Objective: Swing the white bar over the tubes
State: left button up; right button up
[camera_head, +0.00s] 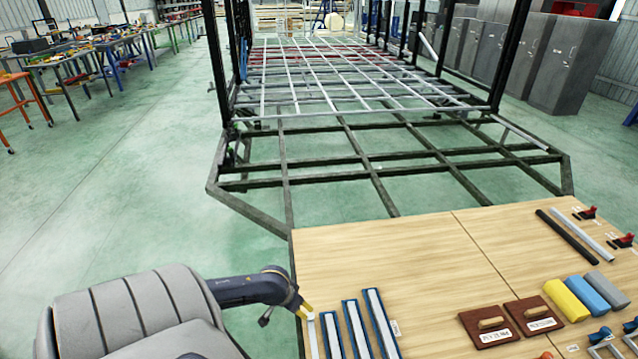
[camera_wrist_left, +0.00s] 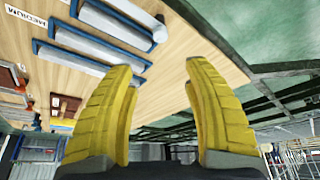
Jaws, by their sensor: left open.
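A narrow white bar (camera_head: 313,340) lies at the left edge of the wooden table, partly cut off by the bottom of the head view. Beside it on the right stand several blue holders (camera_head: 367,292) with pale grey-white tubes (camera_head: 377,318) in them. My left gripper (camera_head: 306,313) has yellow fingers and is over the far end of the white bar; I cannot tell if it touches. In the left wrist view its fingers (camera_wrist_left: 158,66) are wide apart with nothing between them, and the blue holders (camera_wrist_left: 62,54) lie beyond the fingertips. My right gripper is out of view.
On the wooden table (camera_head: 430,250) are brown blocks with handles (camera_head: 488,324), yellow, blue and grey blocks (camera_head: 567,300), and a black rod (camera_head: 566,238). The dark trailer frame (camera_head: 340,170) stands behind. The table's middle is clear.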

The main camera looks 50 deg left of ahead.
aim_at(310, 315)
pick_arm(q)
jog(key=x, duration=1.7)
jog(key=shift+f, duration=0.2)
grip_shut()
jog(key=shift+a, duration=0.1)
jog(key=shift+w+r, duration=0.1)
dwell(0.3)
